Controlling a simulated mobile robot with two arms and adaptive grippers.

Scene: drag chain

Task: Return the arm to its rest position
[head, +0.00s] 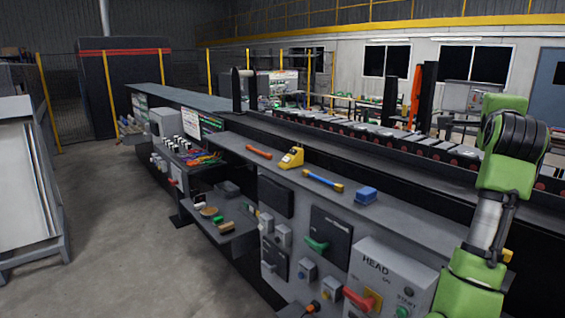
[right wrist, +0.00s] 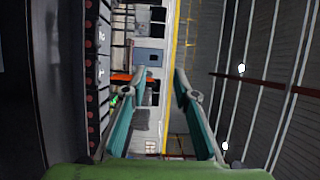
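My right arm (head: 490,215), green with black bands, rises at the right edge of the head view, beside the long workbench. Its gripper cannot be made out there. In the right wrist view my right gripper (right wrist: 160,82) has its two teal fingers apart with nothing between them. That view is turned on its side and looks out over the hall. My left arm and left gripper are in neither view.
The grey bench (head: 240,148) holds a red-orange tool (head: 258,152), a yellow device (head: 291,158), a blue-yellow tool (head: 323,181) and a blue block (head: 366,195). The HEAD control box (head: 385,275) is near my right arm. A roller conveyor (head: 390,135) runs behind. The floor (head: 120,230) at left is clear.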

